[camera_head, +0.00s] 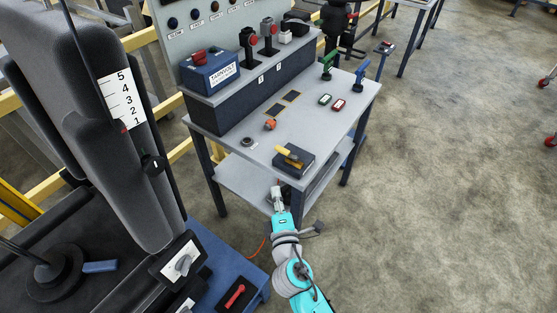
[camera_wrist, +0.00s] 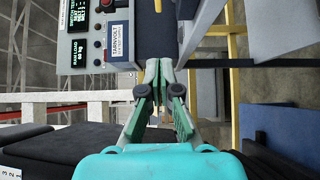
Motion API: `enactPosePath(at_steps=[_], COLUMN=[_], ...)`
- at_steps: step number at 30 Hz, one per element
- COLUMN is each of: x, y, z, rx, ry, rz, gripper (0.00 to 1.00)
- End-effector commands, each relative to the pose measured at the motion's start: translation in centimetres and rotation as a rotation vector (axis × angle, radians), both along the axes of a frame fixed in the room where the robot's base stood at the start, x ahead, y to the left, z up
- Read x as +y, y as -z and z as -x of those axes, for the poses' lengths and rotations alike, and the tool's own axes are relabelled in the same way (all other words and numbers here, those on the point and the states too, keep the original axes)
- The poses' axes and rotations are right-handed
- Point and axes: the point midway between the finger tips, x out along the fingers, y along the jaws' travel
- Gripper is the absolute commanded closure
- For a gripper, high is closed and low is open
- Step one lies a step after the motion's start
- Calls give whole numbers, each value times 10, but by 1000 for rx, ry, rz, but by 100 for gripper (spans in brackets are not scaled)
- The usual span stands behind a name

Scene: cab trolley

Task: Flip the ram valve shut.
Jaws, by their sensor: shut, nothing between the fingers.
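No label reading ram valve is legible, so I cannot tell for certain which control it is. A yellow lever (camera_head: 288,153) lies across a dark box (camera_head: 296,162) at the front edge of the grey table. A red handle (camera_head: 235,296) sits on a black plate on the blue surface at the bottom. My gripper (camera_head: 276,192) is in front of the table, below the dark box and its yellow lever, apart from both. In the wrist view my gripper (camera_wrist: 159,72) has its fingers together and empty.
The grey table (camera_head: 235,135) also bears green (camera_head: 328,66) and blue (camera_head: 359,75) levers and an orange knob (camera_head: 270,124). A blue box (camera_head: 209,73) stands on its raised shelf. A dark seat (camera_head: 100,120) fills the left.

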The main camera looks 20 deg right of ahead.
Motion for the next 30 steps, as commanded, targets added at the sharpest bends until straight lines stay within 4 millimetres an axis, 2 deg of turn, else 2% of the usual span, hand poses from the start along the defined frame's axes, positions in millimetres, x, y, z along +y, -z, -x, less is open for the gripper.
enactPosePath(at_steps=[5, 10, 26, 30], x=[0, -2, -17, -34], y=[0, 0, -1, 0], z=[0, -12, -101, -112], rx=[0, 0, -1, 0], ry=[0, 0, 1, 2], rz=[-1, -2, -2, -3], gripper=[100, 100, 100, 100])
